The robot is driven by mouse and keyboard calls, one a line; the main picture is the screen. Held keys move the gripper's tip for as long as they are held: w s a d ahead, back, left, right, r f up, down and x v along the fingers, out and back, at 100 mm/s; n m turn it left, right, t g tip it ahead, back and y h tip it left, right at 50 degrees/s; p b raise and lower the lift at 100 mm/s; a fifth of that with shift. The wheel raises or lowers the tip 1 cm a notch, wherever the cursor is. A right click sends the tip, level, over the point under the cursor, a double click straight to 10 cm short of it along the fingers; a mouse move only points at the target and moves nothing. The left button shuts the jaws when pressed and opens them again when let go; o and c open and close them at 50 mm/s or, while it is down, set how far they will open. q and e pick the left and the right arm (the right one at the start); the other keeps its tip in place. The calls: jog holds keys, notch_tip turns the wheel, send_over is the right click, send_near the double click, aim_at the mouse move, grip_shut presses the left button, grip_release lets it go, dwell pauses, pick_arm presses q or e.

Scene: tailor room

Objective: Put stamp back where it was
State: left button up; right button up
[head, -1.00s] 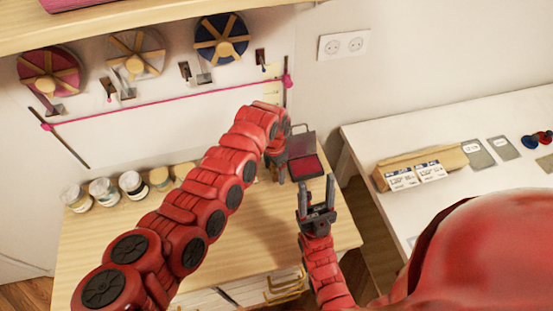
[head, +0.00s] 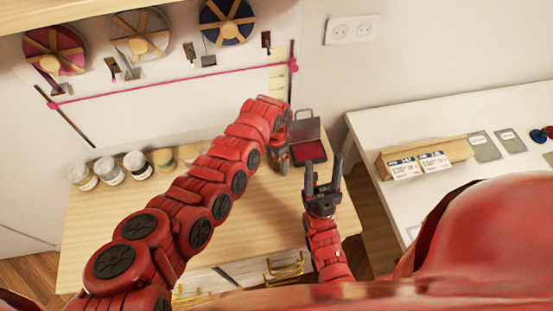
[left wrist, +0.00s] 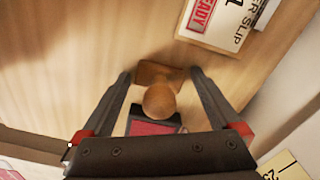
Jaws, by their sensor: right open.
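A wooden stamp (left wrist: 158,99) with a round knob stands between the fingers of my left gripper (left wrist: 160,75) in the left wrist view. The fingers are apart, with a gap visible on each side of the knob. A red ink pad (left wrist: 150,127) lies just beside the stamp, partly hidden by the gripper body. In the head view the open ink pad (head: 310,151) lies on the wooden table, right of my left gripper (head: 280,160), which hides the stamp. My right gripper (head: 323,172) is open and empty, near the table's right edge.
Several jars (head: 135,162) stand along the back left of the wooden table (head: 110,215). A printed slip (left wrist: 222,18) lies near the stamp. The white table (head: 400,115) at right holds a wooden card holder (head: 440,152) and grey cards (head: 483,146).

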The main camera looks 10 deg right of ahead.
pick_arm(q)
jog(key=shift+r, duration=0.1)
jog(key=shift+r, duration=0.2)
notch_tip(320, 180, up, 11)
jog(key=b, duration=0.3)
jog(key=shift+w+f, duration=0.15)
jog(key=shift+r, duration=0.55)
